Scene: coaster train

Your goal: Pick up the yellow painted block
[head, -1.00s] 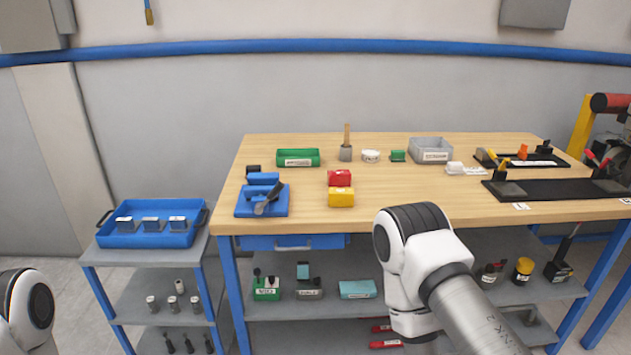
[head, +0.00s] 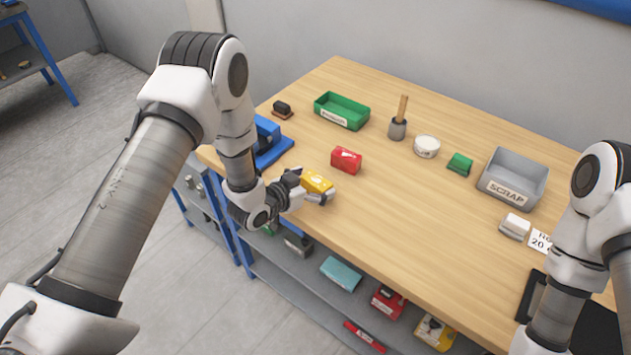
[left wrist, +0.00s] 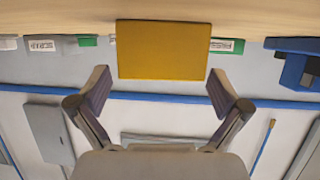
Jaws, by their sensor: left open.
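The yellow painted block (head: 317,181) lies on the wooden workbench near its front edge, in front of the red block (head: 346,160). My left gripper (head: 308,189) is open at the yellow block, partly covering it in the head view. In the left wrist view the yellow block (left wrist: 163,48) shows as a plain yellow face, centred just ahead of the open fingertips (left wrist: 161,80), with a gap to each side. The block does not appear gripped. My right arm shows at the right of the head view, but its gripper is out of the picture.
A blue fixture (head: 270,150) stands left of the blocks. A green bin (head: 341,111), a mallet (head: 398,128), a white tub (head: 426,146), a small green block (head: 460,163) and a grey scrap bin (head: 513,178) stand farther back. The bench middle is clear.

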